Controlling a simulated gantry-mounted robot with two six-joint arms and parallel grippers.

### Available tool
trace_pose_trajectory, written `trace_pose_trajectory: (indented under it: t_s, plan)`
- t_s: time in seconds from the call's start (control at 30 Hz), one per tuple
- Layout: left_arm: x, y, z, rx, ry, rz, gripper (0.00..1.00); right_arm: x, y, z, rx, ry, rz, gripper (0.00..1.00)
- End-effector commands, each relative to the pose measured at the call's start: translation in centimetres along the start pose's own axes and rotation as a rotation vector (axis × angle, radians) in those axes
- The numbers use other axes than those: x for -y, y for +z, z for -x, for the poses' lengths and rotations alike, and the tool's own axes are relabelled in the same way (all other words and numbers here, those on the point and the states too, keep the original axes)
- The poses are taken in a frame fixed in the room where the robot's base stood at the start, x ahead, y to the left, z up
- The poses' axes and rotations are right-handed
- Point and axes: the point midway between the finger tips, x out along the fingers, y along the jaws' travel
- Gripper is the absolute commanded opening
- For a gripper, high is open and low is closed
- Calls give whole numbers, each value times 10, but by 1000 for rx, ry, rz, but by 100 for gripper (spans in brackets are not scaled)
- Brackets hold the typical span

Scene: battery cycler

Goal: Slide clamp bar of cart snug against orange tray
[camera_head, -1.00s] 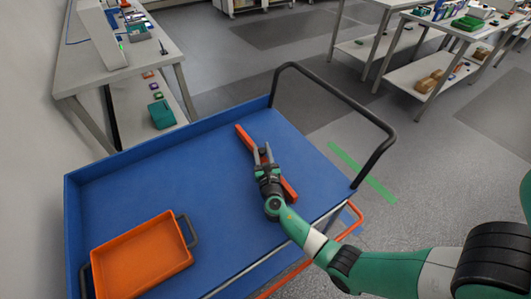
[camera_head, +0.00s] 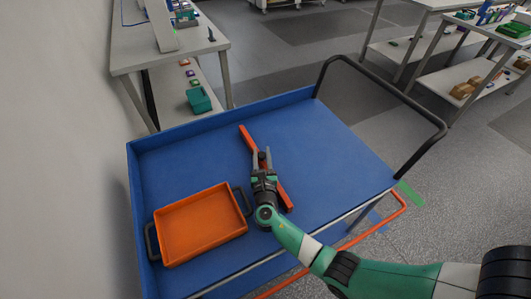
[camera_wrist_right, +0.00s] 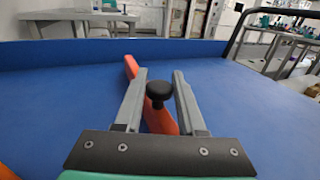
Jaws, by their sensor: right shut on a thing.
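The clamp bar (camera_head: 247,138) is a long red-orange bar lying slantwise across the blue cart (camera_head: 330,150), with a black knob (camera_wrist_right: 159,91) on top. My right gripper (camera_head: 262,156) is shut on the knob, a grey finger on each side; it shows in the right wrist view too (camera_wrist_right: 160,76). The orange tray (camera_head: 200,226) is shallow and empty, with dark handles on two sides, at the cart's left front. In the head view a strip of blue deck shows between its right handle (camera_head: 243,199) and the bar. My left gripper is out of view.
The cart has raised blue walls at the left and back and a black push handle (camera_head: 435,115) at the right. Workbenches stand behind at left (camera_head: 190,50) and right. The deck right of the bar is clear.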

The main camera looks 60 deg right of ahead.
Motion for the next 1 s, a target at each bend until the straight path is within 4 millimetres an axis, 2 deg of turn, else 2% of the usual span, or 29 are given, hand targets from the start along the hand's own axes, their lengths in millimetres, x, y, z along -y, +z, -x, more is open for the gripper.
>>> trace_pose_trajectory:
  t_s: [0.23,0.27,0.4,0.73,0.87,1.0]
  plan:
    - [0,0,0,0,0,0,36,-1,0,0,0,4,2,0]
    - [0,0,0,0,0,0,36,-1,0,0,0,4,2,44]
    - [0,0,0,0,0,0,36,-1,0,0,0,3,1,68]
    - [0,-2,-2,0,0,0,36,0,1,4,-1,2,1,68]
    - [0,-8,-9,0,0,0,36,-1,2,22,-2,4,3,68]
    - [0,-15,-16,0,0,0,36,-1,3,50,-1,6,2,68]
